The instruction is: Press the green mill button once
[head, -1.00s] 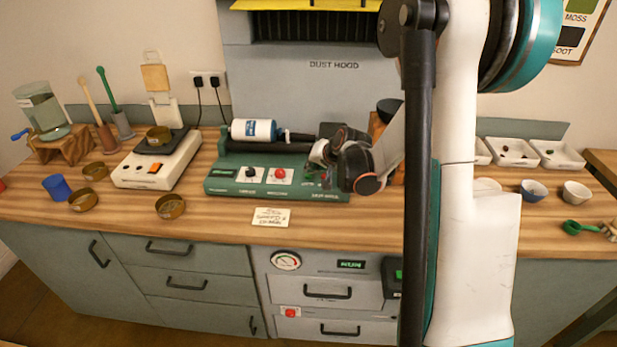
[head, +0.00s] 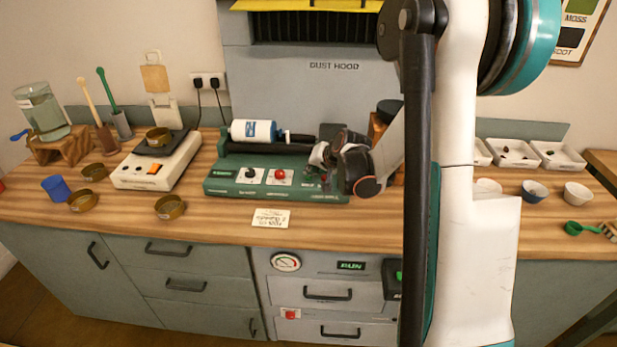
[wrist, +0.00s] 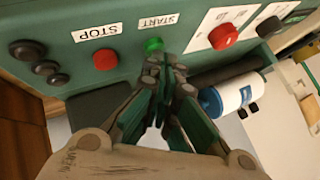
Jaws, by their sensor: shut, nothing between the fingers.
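The green mill button (wrist: 153,44) is a round cap on the mill's green panel, beside the START label (wrist: 157,21) in the wrist view. My gripper (wrist: 162,64) is shut and empty. Its fingertips appear right at the lower edge of the green button; I cannot tell whether they touch it. In the head view my gripper (head: 322,160) is over the right end of the green mill (head: 222,185), and the green button is hidden there. The white-and-blue mill jar (head: 253,131) lies on the rollers at the back.
A red button (wrist: 105,60) by the STOP label is left of the green one in the wrist view. A larger red knob (wrist: 223,36) is to the right, and black knobs (wrist: 45,68) are at far left. A scale (head: 150,172) stands left of the mill.

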